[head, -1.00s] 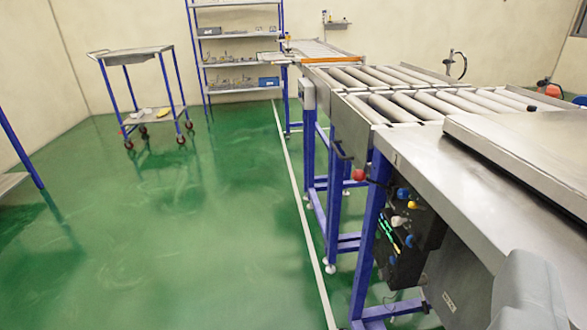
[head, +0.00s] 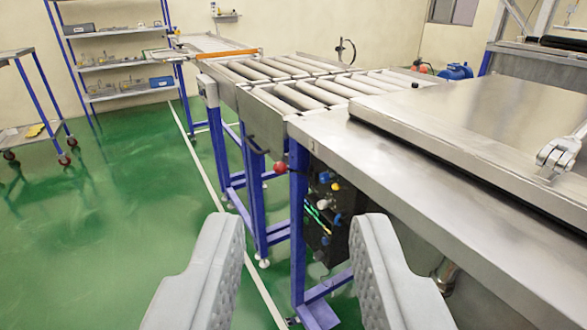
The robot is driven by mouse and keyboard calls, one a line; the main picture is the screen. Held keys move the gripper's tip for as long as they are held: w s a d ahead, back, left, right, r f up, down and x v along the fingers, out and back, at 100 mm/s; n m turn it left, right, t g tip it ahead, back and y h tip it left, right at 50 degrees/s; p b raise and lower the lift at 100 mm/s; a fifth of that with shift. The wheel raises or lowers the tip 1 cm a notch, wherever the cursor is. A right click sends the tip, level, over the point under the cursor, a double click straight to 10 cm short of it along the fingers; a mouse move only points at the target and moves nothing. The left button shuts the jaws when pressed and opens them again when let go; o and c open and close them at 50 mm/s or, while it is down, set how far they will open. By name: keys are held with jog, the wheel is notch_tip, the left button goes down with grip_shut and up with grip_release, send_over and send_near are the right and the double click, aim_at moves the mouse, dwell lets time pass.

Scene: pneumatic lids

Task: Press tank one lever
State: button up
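My gripper (head: 297,218) is open and empty, with its two grey padded fingers wide apart at the bottom of the view. Beyond the fingers, a black control panel (head: 313,240) is fixed below the steel bench's left end, with small coloured knobs. A red ball knob (head: 281,167) sticks out just left of the panel, below the bench edge. No label shows which of these is the tank one lever. A flat steel lid (head: 470,110) lies on the bench at right, with a metal rod fitting (head: 560,155) on it. The gripper touches none of these.
The steel bench (head: 345,150) fills the right side, with its front edge close to the right finger. A roller conveyor (head: 290,92) runs on behind it. Shelves (head: 120,62) and a trolley (head: 35,95) stand at the back left. The green floor (head: 120,210) at left is clear.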

dwell(0.3)
jog(key=shift+w, duration=0.1)
jog(key=c, duration=0.6)
jog(key=shift+w+r, duration=0.1)
jog(key=shift+w, duration=0.2)
grip_shut()
jog(key=w+a+f+n+g, duration=0.1)
jog(key=w+f+n+g, duration=0.1)
jog(key=w, duration=1)
jog(key=w+a+f+n+g, duration=0.2)
jog(key=w+f+g, duration=0.2)
jog(key=w, duration=0.8)
jog(key=w+a+f+n+g, duration=0.2)
jog(key=w+n+g, duration=0.1)
jog(key=w, duration=1)
jog(key=shift+f+g+y, duration=0.3)
jog(key=shift+f+g, duration=0.1)
jog(key=shift+a, duration=0.1)
